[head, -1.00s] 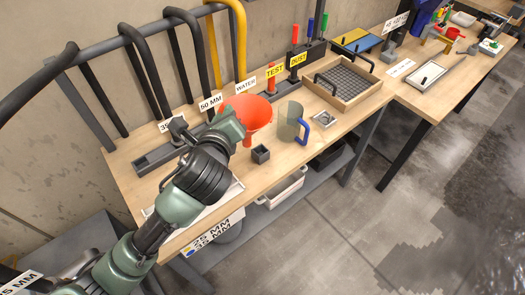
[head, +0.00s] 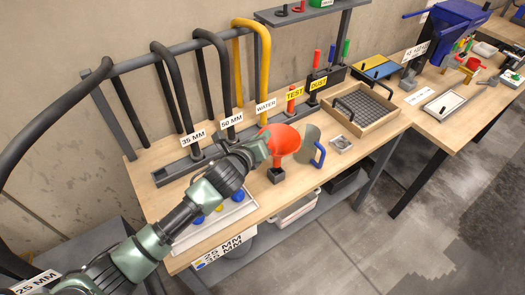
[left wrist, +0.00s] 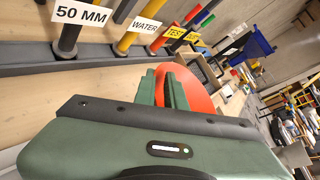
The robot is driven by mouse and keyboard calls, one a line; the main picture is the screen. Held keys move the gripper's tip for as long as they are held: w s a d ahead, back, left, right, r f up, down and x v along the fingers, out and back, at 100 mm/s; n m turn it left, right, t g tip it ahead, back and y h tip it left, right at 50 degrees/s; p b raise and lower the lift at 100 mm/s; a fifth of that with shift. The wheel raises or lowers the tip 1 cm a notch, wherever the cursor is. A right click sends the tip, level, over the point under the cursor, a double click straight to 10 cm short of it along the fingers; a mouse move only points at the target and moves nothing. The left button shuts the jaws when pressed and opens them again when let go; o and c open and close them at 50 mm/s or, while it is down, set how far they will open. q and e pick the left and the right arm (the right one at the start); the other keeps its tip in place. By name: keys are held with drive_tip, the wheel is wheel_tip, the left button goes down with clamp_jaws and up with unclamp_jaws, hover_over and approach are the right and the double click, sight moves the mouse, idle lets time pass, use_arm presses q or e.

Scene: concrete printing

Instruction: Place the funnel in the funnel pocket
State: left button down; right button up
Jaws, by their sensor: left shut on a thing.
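The orange-red funnel (head: 286,141) is above the workbench, with its wide mouth up and its stem pointing down. My left gripper (head: 265,147) is shut on the funnel's near left side; the left wrist view shows its green fingers (left wrist: 170,88) against the funnel (left wrist: 196,92). The small dark grey block (head: 277,175), which looks like the funnel pocket, stands on the bench directly below the stem. The stem's lower end meets the top of the block in the picture; I cannot tell whether it is inside. My right gripper is out of view.
A small grey plate (head: 341,144) and a wooden tray (head: 363,125) lie farther right. Hoses with label signs (head: 232,122) line the back. A white tray with blue items (head: 243,208) is below my arm.

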use_arm(q)
wheel_tip(320, 180, down, 6)
drive_tip(key=shift+f, duration=0.2)
idle(0.3)
drive_tip(key=c, duration=1.5)
unclamp_jaws()
drive_tip(key=shift+f, duration=0.1)
drive_tip(key=shift+o, duration=0.2)
drive_tip(key=v, duration=1.2)
drive_tip(key=shift+b, duration=0.4)
